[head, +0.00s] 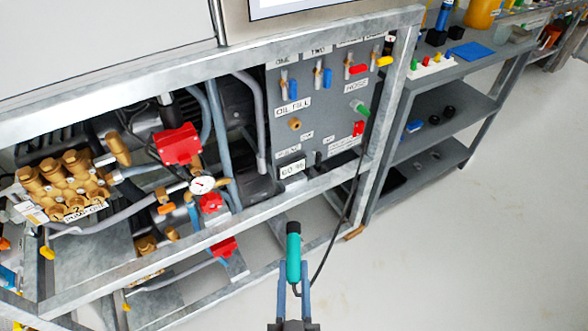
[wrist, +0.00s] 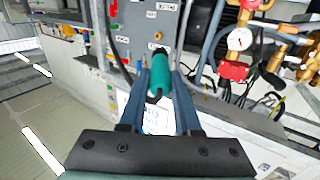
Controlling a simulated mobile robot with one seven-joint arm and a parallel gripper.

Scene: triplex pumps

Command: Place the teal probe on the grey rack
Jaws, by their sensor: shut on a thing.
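My gripper (head: 293,268) is shut on the teal probe (head: 293,254), which has a black tip and points away from my wrist. In the wrist view, the probe (wrist: 161,72) lies between the two blue-grey fingers (wrist: 162,84). A black cable runs from near the probe up toward the panel. The grey rack (head: 445,104) with several shelves stands at the upper right of the head view, apart from the probe. The probe is held in the air in front of the pump frame.
A metal frame (head: 395,85) holds brass pumps (head: 62,182), hoses, a gauge (head: 202,185) and a grey valve panel (head: 325,105). The rack carries small parts, a blue tray (head: 469,51) and a yellow container (head: 482,13). The floor (head: 480,250) at right is clear.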

